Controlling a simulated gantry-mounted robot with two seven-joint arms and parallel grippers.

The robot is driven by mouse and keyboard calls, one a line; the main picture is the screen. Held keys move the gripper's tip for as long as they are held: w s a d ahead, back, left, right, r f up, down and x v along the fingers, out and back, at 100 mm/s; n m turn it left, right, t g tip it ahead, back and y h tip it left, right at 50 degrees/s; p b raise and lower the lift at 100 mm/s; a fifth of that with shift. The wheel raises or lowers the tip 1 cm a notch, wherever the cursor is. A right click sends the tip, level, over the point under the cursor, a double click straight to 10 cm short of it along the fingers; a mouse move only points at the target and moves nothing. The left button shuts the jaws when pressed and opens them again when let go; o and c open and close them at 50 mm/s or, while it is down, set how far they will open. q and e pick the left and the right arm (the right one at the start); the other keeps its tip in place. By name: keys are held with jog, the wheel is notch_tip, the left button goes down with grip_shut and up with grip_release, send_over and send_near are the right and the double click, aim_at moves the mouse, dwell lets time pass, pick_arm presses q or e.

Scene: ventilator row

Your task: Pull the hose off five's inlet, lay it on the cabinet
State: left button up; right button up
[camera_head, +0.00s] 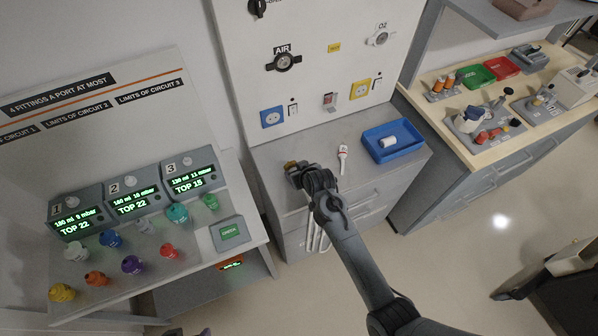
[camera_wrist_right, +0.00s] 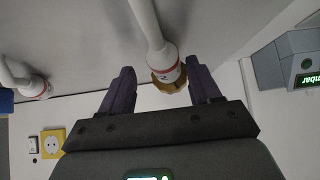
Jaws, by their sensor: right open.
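A white hose with a red band (camera_wrist_right: 165,72) comes down from the top of the right wrist view. Its end meets a brass-coloured fitting (camera_wrist_right: 168,84). My right gripper (camera_wrist_right: 162,82) is open, its two dark fingers on either side of that end; I cannot tell whether they touch it. In the head view my right gripper (camera_head: 300,175) is over the cabinet (camera_head: 278,150), near its left front edge, and largely hides the hose end. A second white, red-banded piece (camera_head: 343,152) lies on the cabinet top. No unit marked five is visible, and my left gripper is not in view.
A blue tray (camera_head: 375,155) with a white item stands right of the gripper. Ventilator units 1 to 3 (camera_head: 135,200) and several coloured fittings (camera_head: 132,264) occupy the left bench. A wall panel with an AIR outlet (camera_head: 284,61) rises behind. Some cabinet top is clear.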

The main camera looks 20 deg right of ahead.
jog(key=s+r+p, duration=0.2)
jog(key=s+r, duration=0.1)
jog(key=r, duration=0.5)
jog(key=s+r+p, duration=0.2)
jog(key=s+r, duration=0.2)
jog(key=r, duration=0.4)
jog(key=shift+s+d, duration=0.15)
jog(key=shift+d, duration=0.05)
dwell(0.4)
dwell(0.4)
